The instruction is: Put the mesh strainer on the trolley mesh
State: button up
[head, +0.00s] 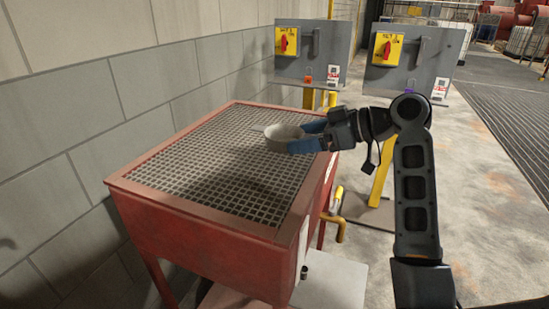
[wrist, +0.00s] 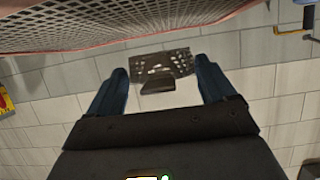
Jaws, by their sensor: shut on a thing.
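The mesh strainer (head: 283,137) is a grey round bowl with a short tab on its left, in the head view. My gripper (head: 299,138), with blue fingers, is shut on it from the right. It is over the far right part of the trolley mesh (head: 205,165), a grid framed by the red trolley top. The head view does not clearly show whether bowl and mesh touch. In the wrist view a perforated dark part, seemingly of the strainer (wrist: 160,66), lies between the fingertips, and the mesh (wrist: 120,28) spans the top, apart from it.
The mesh is otherwise bare. A grey block wall (head: 150,85) runs along the trolley's left and back. Two grey switch boxes (head: 313,50) (head: 415,58) with yellow panels stand behind. A yellow handle (head: 334,222) sticks out at the trolley's right side.

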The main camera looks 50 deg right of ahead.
send_over(281, 174)
notch_tip(281, 174, down, 4)
jog(key=shift+r+p, duration=0.25)
jog(key=shift+p, duration=0.1)
jog(key=shift+f+p, duration=0.3)
jog(key=shift+f, duration=1.65)
jog(key=shift+f, duration=0.1)
jog(key=o, duration=0.9)
jog(key=shift+r, duration=0.2)
jog(key=shift+s+d, duration=0.2)
jog(key=shift+s, duration=0.1)
jog(key=b+v, duration=0.1)
jog(key=v, duration=1)
jog(key=shift+s+r, duration=0.1)
jog(key=shift+r, duration=0.05)
